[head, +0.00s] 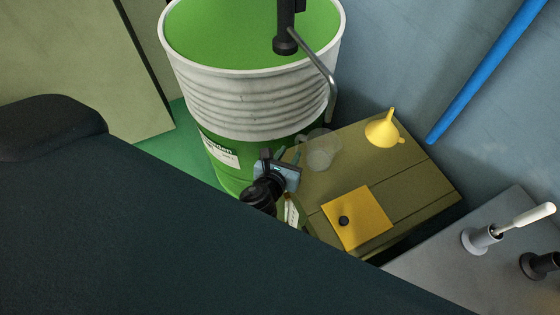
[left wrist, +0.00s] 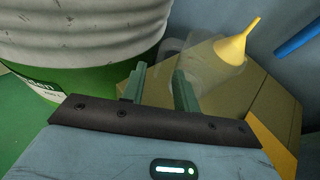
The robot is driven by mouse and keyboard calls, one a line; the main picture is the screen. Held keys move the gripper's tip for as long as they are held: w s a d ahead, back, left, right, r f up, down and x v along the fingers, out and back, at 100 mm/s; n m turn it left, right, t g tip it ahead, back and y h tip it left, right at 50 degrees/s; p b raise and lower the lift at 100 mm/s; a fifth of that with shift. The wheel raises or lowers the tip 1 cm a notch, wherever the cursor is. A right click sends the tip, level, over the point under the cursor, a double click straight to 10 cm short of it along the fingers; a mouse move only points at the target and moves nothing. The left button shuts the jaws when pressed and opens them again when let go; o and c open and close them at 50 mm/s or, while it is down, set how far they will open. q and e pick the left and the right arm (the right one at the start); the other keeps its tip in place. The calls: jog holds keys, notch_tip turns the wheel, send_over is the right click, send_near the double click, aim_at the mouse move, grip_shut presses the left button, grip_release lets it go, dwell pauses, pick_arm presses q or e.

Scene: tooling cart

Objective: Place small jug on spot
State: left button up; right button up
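The small jug (head: 321,153) is clear and see-through and stands on the olive cart top beside the drum. It also shows faintly in the left wrist view (left wrist: 215,75), beyond the fingers. A yellow square (head: 372,209) with a small round black mark or knob (head: 343,221) lies on the cart top, nearer than the jug; I cannot tell if this is the spot. My left gripper (head: 292,154) is just left of the jug. Its two green fingers (left wrist: 160,85) are apart, with nothing clearly held between them. Any contact with the jug cannot be told. My right gripper is not in view.
A large green and white drum (head: 245,95) stands close behind and left of my left gripper. A yellow funnel (head: 382,130) stands at the cart's far corner. A blue pole (head: 485,70) leans at the right. A grey surface (head: 500,270) holds upright holders at lower right.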

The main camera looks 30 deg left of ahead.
pick_arm(q)
jog(key=v, duration=0.6)
jog(key=shift+s+r+p, duration=0.2)
jog(key=shift+s+p, duration=0.1)
jog(key=shift+s, duration=0.1)
jog(key=s+f+n+g+h, duration=0.1)
jog(key=s+f+n+g, duration=0.1)
jog(key=s+n, duration=0.8)
jog(key=s+a+f+n+g+h, duration=0.1)
jog(key=s+f+n, duration=0.4)
jog(key=s+n, duration=0.5)
jog(key=s+f+n+g+h, duration=0.1)
jog(key=s+f+n+g, duration=0.2)
jog(key=s+n, duration=0.7)
jog(key=f+n, duration=0.1)
jog(key=n, duration=0.1)
jog(key=shift+s+a+n+g, duration=0.35)
jog(key=shift+s+n+g, duration=0.05)
